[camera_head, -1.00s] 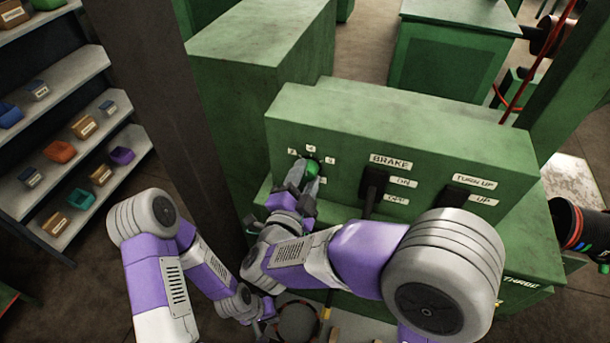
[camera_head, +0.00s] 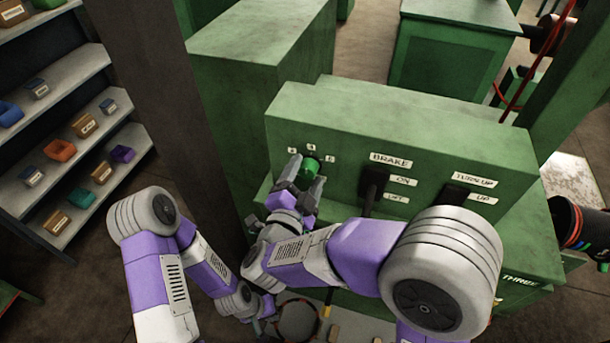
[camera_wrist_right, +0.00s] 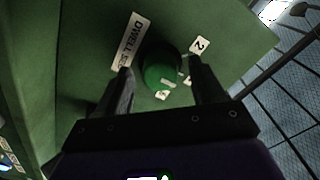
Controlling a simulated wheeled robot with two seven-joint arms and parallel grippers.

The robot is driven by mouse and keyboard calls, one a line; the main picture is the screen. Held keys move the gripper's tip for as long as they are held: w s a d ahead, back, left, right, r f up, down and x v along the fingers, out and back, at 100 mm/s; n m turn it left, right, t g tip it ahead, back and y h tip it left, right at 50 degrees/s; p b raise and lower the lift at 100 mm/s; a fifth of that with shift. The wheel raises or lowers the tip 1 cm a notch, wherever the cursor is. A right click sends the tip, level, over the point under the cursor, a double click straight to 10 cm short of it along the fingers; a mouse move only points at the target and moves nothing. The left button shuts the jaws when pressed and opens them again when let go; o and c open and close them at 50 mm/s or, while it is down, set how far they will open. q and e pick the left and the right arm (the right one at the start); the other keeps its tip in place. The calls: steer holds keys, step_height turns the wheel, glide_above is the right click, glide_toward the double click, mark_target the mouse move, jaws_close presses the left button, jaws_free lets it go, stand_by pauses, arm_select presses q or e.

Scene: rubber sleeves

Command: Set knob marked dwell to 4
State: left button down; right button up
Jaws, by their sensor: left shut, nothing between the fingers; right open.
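The green round knob (camera_head: 308,168) is on the upper left of the green machine's front panel, with small white number labels around it. In the right wrist view the knob (camera_wrist_right: 160,62) sits beside a label reading DWELL SEC (camera_wrist_right: 130,42). A label 2 (camera_wrist_right: 200,46) and a label that looks like 4 (camera_wrist_right: 162,95) are near it. My right gripper (camera_head: 307,174) is open, with its fingers on either side of the knob; contact is not visible. I cannot read the knob's setting. My left gripper (camera_head: 264,325) is shut and empty, low by the machine's base.
The BRAKE lever (camera_head: 373,185) and the TURN UP lever (camera_head: 453,196) stand to the right on the same panel. A dark post (camera_head: 175,120) rises on the left. A shelf (camera_head: 75,135) with small coloured bins stands beyond it.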

steer(key=b+v, duration=0.1)
steer(key=v, duration=0.6)
steer(key=shift+s, duration=0.25)
stand_by(0.4)
